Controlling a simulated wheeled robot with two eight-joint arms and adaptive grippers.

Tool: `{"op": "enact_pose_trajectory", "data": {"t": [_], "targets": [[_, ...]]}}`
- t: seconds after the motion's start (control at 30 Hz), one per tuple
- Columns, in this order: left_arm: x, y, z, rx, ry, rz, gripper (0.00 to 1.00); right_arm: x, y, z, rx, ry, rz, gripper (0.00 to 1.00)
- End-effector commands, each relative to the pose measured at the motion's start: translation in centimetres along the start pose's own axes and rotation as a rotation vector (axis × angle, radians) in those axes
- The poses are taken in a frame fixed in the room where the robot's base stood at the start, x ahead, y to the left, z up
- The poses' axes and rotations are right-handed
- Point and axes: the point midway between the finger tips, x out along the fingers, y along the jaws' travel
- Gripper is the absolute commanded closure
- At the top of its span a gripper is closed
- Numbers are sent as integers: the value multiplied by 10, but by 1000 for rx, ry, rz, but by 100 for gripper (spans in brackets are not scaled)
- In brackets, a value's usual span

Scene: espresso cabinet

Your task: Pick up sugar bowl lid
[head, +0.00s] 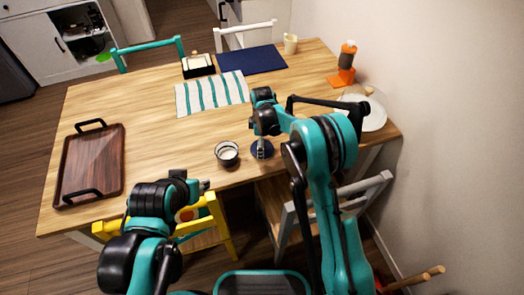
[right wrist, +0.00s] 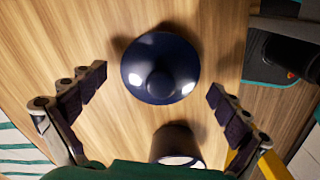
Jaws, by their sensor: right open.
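The sugar bowl lid (right wrist: 160,50) is a round, glossy dark blue disc with a knob in its middle. It lies on the wooden table, and in the head view it shows as a dark blue disc (head: 270,151) partly behind my right gripper (head: 262,151). In the right wrist view my right gripper (right wrist: 158,80) is open, with one finger on each side of the lid and neither touching it. The sugar bowl (head: 227,153), dark with white contents, stands uncovered left of the lid; it also shows in the wrist view (right wrist: 175,140). My left gripper (head: 204,186) is near the front edge, its fingers unclear.
A wooden tray with black handles (head: 93,165) lies at the left. A striped cloth (head: 212,93), a navy mat (head: 252,60), a cup (head: 290,44), an orange device (head: 345,66) and white plates (head: 374,115) are farther away. Chairs stand around the table; its left middle is clear.

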Motion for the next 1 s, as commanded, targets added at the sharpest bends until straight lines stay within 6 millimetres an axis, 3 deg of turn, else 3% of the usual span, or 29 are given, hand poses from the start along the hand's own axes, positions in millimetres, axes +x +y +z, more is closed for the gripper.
{"op": "enact_pose_trajectory", "data": {"t": [0.17,0.4,0.57,1.0], "targets": [[-1,0,-1,0,0,0,60,-1,0,0,1,0,0,0],[-1,0,-1,0,0,0,60,-1,0,0,1,0,0,63],[-1,0,-1,0,0,0,60,0,0,0,1,0,1,99],[0,0,0,0,0,0,60,2,-1,0,0,-1,-3,100]]}}
